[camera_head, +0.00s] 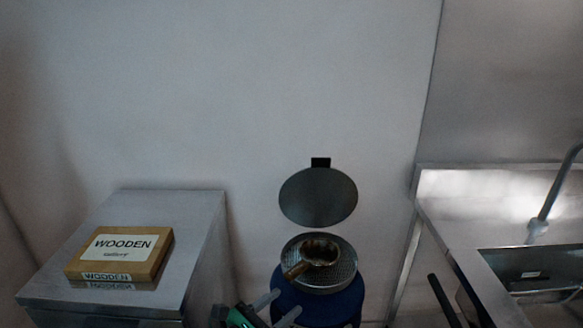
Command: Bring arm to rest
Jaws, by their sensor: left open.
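My left gripper (277,306) shows at the bottom edge, low in front of the blue bin. Its two grey fingers are apart with nothing between them, and a green part shows behind them. Most of the left arm is out of the picture. My right gripper is not in view.
A blue bin (333,308) has a raised round lid (318,197) and a mesh basket (343,275) holding a brown pan-like object (318,252). A box labelled wooden cutlery (158,262) lies on a steel cabinet (190,215) at left. A steel sink (530,262) stands at right.

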